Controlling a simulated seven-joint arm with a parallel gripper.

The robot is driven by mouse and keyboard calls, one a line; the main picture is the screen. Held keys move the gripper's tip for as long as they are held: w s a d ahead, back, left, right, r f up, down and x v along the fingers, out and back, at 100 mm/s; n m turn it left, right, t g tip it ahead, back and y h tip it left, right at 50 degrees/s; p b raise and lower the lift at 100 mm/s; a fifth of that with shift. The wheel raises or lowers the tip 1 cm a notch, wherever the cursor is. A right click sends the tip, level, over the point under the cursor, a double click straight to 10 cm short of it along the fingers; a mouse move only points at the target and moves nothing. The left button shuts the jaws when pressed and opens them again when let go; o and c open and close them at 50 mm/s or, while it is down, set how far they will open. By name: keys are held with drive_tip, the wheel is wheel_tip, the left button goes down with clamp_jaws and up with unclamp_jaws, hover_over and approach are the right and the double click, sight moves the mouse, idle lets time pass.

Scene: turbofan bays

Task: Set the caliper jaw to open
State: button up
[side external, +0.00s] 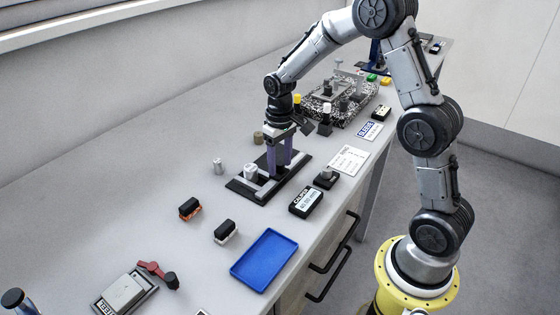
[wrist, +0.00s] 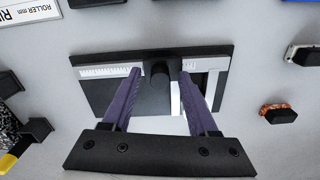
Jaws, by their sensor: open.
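The caliper (side external: 242,186) is a dark flat base with a pale scale, lying on the bench; it also shows in the wrist view (wrist: 98,92). A dark round knob (wrist: 160,75) stands at the middle of its scale. My gripper (side external: 279,168) is over the caliper, pointing down, with purple fingers. In the wrist view my gripper (wrist: 160,74) is open, one finger on each side of the knob. I cannot tell if either finger touches it.
A blue tray (side external: 265,257) lies in front. Two dark-topped blocks (side external: 190,208) (side external: 227,232) and a small grey cylinder (side external: 219,166) stand left of the caliper. A white card (side external: 348,160) lies to the right, and a speckled plate (side external: 322,109) with posts stands behind.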

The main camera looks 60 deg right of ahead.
clamp_jaws()
idle(0.3)
idle(1.1)
